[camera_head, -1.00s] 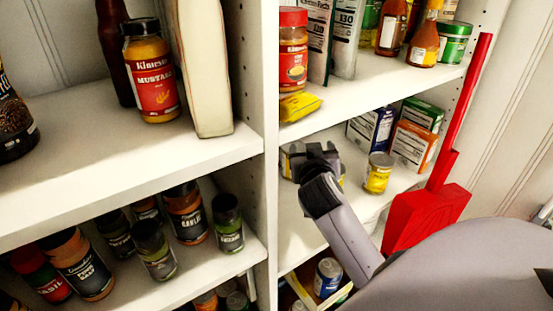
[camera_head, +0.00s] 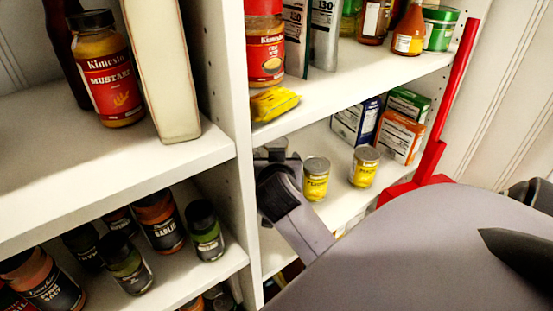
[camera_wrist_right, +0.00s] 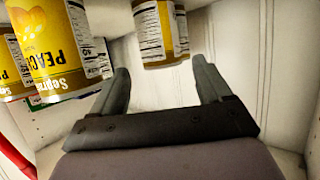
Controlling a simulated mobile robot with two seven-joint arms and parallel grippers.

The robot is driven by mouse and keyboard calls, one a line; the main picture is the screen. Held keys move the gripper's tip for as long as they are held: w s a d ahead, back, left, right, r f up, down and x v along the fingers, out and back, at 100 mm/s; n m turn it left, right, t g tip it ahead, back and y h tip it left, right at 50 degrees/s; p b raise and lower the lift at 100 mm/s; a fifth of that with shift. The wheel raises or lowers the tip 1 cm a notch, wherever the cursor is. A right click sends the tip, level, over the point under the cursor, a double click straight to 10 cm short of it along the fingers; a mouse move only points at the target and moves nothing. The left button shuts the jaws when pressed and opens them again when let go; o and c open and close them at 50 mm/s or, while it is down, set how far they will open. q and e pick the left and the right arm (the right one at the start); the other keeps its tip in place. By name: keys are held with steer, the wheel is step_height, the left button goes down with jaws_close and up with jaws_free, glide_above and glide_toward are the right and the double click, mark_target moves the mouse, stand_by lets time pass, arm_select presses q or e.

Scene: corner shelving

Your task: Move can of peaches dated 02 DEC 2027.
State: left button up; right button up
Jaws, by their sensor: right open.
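Two yellow cans, the left one (camera_head: 316,178) and the right one (camera_head: 364,166), stand on the middle right shelf in the head view. A third can is mostly hidden behind my right gripper (camera_head: 277,158), which is left of the two. In the right wrist view, a large can labelled PEACH (camera_wrist_right: 60,45) is at the left, with another can (camera_wrist_right: 12,75) beside it. A third yellow can (camera_wrist_right: 157,35) is at the top centre, beyond the fingertips. My right gripper (camera_wrist_right: 162,75) is open and empty. No date is readable. My left gripper is out of view.
Boxes (camera_head: 400,137) stand behind the cans on the right. A yellow packet (camera_head: 274,103) lies on the shelf above, beside a red-lidded jar (camera_head: 265,50). A vertical shelf panel (camera_head: 240,120) is just left of my gripper. A red tool (camera_head: 455,100) leans at the right.

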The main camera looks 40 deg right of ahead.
mark_target(282, 142)
steer(key=shift+x, duration=3.6)
steer(key=c, duration=1)
steer(key=shift+c, duration=0.2)
steer(key=shift+d, duration=0.2)
